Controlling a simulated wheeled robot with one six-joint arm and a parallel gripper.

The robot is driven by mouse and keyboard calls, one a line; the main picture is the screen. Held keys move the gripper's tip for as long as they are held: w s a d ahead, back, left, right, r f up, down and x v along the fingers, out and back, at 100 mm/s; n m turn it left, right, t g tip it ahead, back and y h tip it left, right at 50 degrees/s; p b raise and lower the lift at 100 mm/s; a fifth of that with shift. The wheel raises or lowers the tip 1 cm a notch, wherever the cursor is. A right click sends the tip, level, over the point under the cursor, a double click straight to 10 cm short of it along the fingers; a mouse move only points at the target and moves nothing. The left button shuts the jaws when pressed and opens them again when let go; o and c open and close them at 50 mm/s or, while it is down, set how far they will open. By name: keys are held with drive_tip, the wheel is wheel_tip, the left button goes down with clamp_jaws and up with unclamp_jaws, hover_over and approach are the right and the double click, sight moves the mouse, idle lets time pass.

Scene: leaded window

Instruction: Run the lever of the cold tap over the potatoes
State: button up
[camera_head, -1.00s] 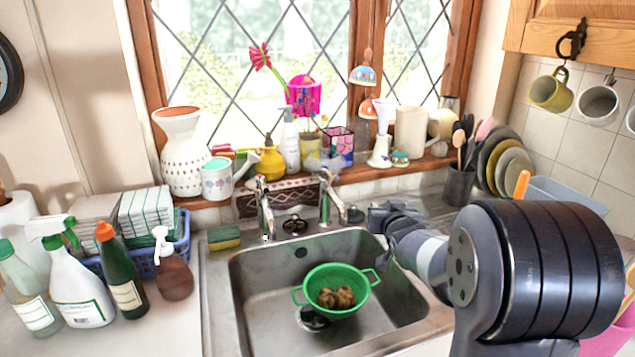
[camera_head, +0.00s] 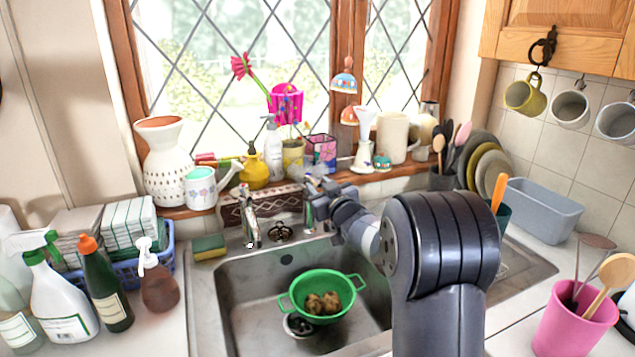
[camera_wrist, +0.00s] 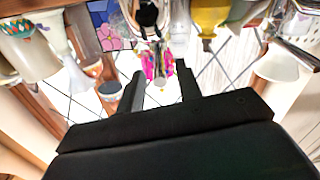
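The potatoes (camera_head: 322,303) lie in a green colander (camera_head: 350,298) in the metal sink (camera_head: 240,292). Two chrome taps stand behind the sink. The left tap (camera_head: 251,229) is in clear view. The right tap (camera_head: 308,218) is partly hidden behind my gripper (camera_head: 312,188), which is at its upper part. In the wrist view my gripper (camera_wrist: 160,75) has its two dark fingers apart. A shiny metal part, apparently of the tap (camera_wrist: 149,14), shows beyond and between the fingers. I cannot tell whether a finger touches the lever.
A sponge (camera_head: 209,247) lies left of the taps. Spray bottles stand on the left counter. A pink pot (camera_head: 572,322) stands at right.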

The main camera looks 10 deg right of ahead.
drive_tip(key=shift+x, duration=0.95)
drive_tip(key=shift+c, duration=0.5)
clamp_jaws()
